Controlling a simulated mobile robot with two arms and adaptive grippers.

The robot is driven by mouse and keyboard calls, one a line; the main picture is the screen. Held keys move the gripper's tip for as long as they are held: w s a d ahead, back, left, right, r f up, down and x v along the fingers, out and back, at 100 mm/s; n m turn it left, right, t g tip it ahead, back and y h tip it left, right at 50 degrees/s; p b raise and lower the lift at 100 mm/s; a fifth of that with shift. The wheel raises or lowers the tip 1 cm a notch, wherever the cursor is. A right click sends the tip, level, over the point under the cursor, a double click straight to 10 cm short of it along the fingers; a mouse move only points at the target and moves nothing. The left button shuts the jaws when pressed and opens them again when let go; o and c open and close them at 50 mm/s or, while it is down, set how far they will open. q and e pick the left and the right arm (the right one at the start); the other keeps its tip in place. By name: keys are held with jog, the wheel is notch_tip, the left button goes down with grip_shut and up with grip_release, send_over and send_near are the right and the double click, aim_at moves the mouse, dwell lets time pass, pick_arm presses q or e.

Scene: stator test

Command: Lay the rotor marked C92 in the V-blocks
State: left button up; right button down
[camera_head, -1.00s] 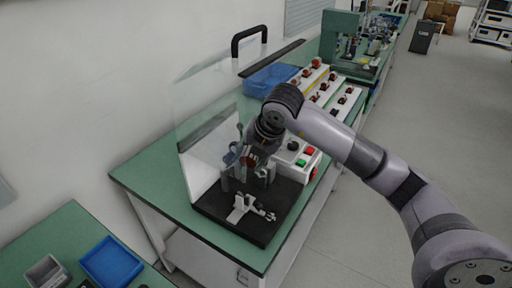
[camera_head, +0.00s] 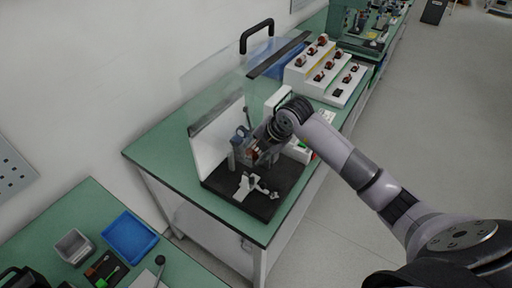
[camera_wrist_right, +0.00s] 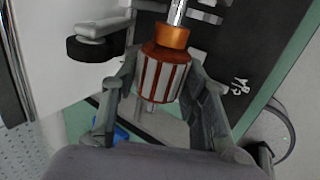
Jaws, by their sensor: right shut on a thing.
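My right gripper (camera_head: 254,152) is over the black-based test fixture (camera_head: 238,208), behind a clear guard panel. In the right wrist view the fingers (camera_wrist_right: 160,100) close around a rotor (camera_wrist_right: 163,76) with a grey slotted core, copper-coloured ends and a steel shaft. Its marking cannot be read. The rotor is above the dark base (camera_wrist_right: 285,40); whether it touches a support is unclear. In the head view the rotor is small and mostly hidden by the gripper. A pale bracket (camera_head: 243,187) stands on the base; the V-blocks cannot be made out clearly. My left gripper is not in view.
A stepped white rack (camera_head: 310,75) with several rotors stands behind the fixture on the green bench (camera_head: 150,150). The guard's black handle (camera_head: 257,35) rises above. A blue tray (camera_head: 130,238) and a grey bin (camera_head: 73,246) sit on the nearer bench.

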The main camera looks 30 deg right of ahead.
jog(key=shift+f+b, duration=1.85)
jog(key=shift+f, duration=0.7)
jog(key=shift+f, duration=0.1)
jog(key=shift+f+b, duration=0.8)
jog(key=shift+f, duration=0.2)
jog(key=shift+f, duration=0.2)
jog(key=c, duration=1.1)
grip_release()
jog(key=shift+s, duration=0.1)
jog(key=shift+o, duration=1.2)
jog(key=shift+f, duration=0.15)
